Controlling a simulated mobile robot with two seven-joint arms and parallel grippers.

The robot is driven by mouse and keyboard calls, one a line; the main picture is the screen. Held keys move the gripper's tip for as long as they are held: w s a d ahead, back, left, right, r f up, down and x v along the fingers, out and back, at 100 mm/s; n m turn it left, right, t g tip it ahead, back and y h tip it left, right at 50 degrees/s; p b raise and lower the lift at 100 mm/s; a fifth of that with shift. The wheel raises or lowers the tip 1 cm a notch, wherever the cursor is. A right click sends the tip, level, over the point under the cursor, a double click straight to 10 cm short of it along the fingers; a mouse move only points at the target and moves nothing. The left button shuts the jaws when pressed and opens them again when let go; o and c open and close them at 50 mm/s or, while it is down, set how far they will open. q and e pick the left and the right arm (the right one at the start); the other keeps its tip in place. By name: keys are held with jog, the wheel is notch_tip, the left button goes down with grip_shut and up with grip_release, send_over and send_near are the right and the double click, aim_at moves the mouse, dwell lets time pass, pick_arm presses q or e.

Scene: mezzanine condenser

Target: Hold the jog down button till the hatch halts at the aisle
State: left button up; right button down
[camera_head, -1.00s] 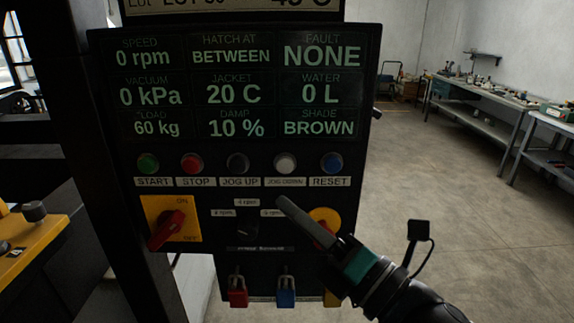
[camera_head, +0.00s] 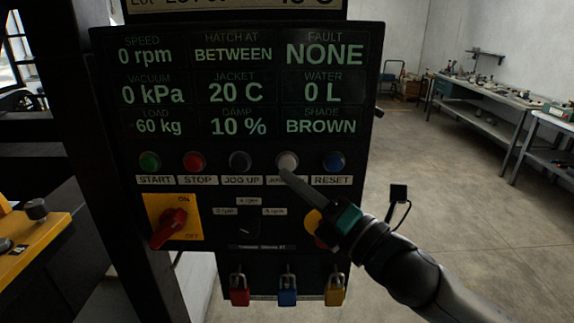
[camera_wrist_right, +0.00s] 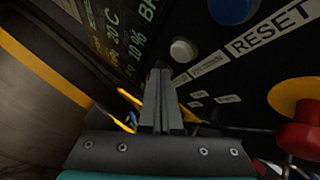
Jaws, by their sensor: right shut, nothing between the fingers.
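The white jog down button (camera_head: 287,160) is on the black control panel (camera_head: 109,120), between the dark jog up button (camera_head: 239,161) and the blue reset button (camera_head: 333,162). My right gripper (camera_head: 285,173) is shut and empty, its tips just below the white button and over part of its label. In the right wrist view the closed fingertips (camera_wrist_right: 160,72) point toward the white button (camera_wrist_right: 182,50); I cannot tell whether they touch it. The panel display reads hatch at BETWEEN and fault NONE. My left gripper is not in view.
The green start (camera_head: 150,161) and red stop (camera_head: 194,161) buttons are farther left. A red rotary switch (camera_head: 170,226) on a yellow plate is below them. Red, blue and yellow padlocks (camera_head: 288,292) hang under the panel. A workbench (camera_head: 490,95) stands at the back right, with open floor before it.

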aim_at(281, 162)
jog(key=shift+w, duration=0.65)
jog(key=shift+w, duration=0.15)
dwell(1.5)
jog(key=shift+w, duration=0.3)
jog(key=shift+w, duration=0.45)
dwell(2.4)
jog(key=shift+s, duration=0.1)
dwell(1.3)
jog(key=shift+s+p, duration=0.3)
jog(key=shift+s, duration=0.5)
jog(key=shift+s, duration=2.5)
